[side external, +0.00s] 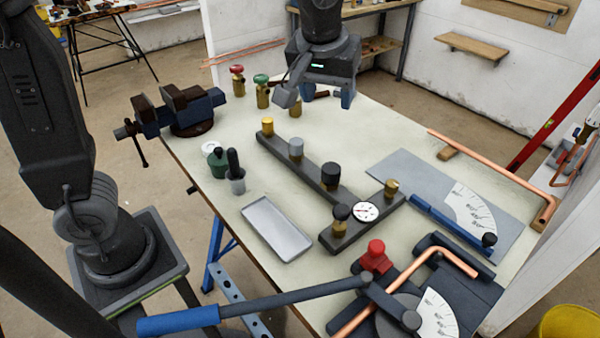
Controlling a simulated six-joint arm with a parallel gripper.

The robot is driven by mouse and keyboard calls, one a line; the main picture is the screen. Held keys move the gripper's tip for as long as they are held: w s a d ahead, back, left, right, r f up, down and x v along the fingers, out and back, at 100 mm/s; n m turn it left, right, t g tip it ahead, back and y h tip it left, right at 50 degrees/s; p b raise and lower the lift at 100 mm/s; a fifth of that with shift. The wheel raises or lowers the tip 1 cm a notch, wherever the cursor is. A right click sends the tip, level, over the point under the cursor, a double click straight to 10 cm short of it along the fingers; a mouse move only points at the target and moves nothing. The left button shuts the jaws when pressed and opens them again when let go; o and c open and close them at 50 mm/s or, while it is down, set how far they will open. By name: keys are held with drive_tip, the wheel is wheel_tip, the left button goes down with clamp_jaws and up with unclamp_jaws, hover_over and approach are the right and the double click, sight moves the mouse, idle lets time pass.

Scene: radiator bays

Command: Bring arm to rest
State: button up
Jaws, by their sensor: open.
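My gripper (326,92) hangs over the far part of the pale workbench (330,135), pointing down.
A vise (185,110) is on the left edge. A grey tray (276,228) lies empty near a green bottle (217,160). A pipe bender with a long blue handle (178,320) fills the front. A copper pipe (490,172) lies at the right.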

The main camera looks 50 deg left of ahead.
drive_tip(key=s+a+f+m+t, duration=0.1)
drive_tip(key=s+a+f+m, duration=0.1)
drive_tip(key=s, duration=0.7)
drive_tip(key=s+a+f+m+t+h, duration=0.1)
drive_tip(key=s+a+f+m, duration=0.1)
drive_tip(key=s+a, duration=0.3)
drive_tip(key=s+m, duration=0.1)
drive_tip(key=s, duration=0.3)
drive_tip(key=shift+m, duration=0.4)
drive_tip(key=shift+r, duration=0.1)
idle(1.4)
